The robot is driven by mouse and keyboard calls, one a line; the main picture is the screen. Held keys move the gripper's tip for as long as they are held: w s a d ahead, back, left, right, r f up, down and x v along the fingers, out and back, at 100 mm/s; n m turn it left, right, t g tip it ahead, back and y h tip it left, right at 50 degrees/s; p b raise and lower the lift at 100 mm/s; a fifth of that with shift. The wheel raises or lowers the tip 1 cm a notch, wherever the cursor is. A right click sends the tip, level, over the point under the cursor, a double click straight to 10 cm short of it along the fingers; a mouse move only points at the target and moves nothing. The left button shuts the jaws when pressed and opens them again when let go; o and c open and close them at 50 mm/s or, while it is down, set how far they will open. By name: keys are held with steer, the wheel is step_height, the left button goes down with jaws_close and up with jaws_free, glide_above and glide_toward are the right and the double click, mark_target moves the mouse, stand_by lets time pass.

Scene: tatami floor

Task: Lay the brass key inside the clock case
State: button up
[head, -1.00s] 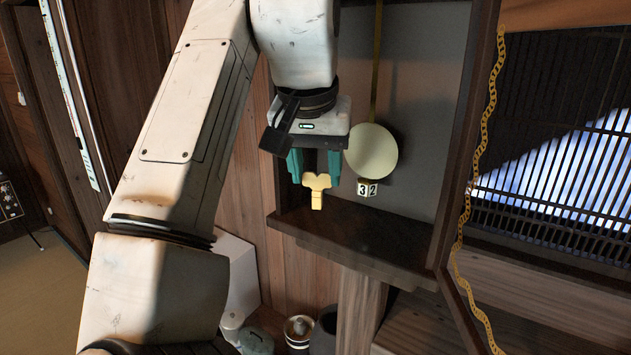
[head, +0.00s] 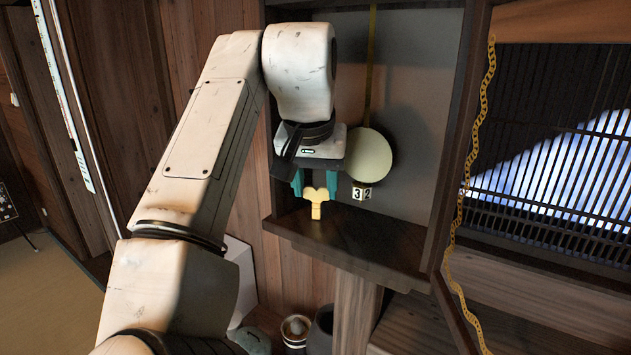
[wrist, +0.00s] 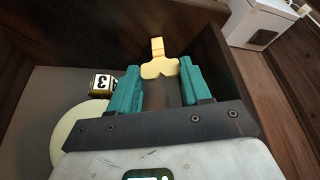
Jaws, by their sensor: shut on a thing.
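The brass key (head: 317,199) is a yellow piece with a lobed head and a short stem. My gripper (head: 315,188) is shut on the key's head, and the stem points down. The wrist view also shows the key (wrist: 158,62) between the teal fingers of my gripper (wrist: 160,76). The clock case (head: 400,247) is a dark open wooden box with a grey back. My gripper hangs in its front opening at the left, with the key close above the case floor. I cannot tell whether the stem touches the floor.
A round pale pendulum disc (head: 371,158) hangs at the case's back. The open door with a gold chain (head: 461,210) stands at the right. The right part of the case floor is clear.

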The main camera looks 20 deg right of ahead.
steer(key=o, duration=1)
steer(key=shift+f, duration=0.1)
steer(key=shift+r, duration=0.3)
steer(key=b+v, duration=0.2)
steer(key=v, duration=1)
steer(key=shift+f, duration=0.1)
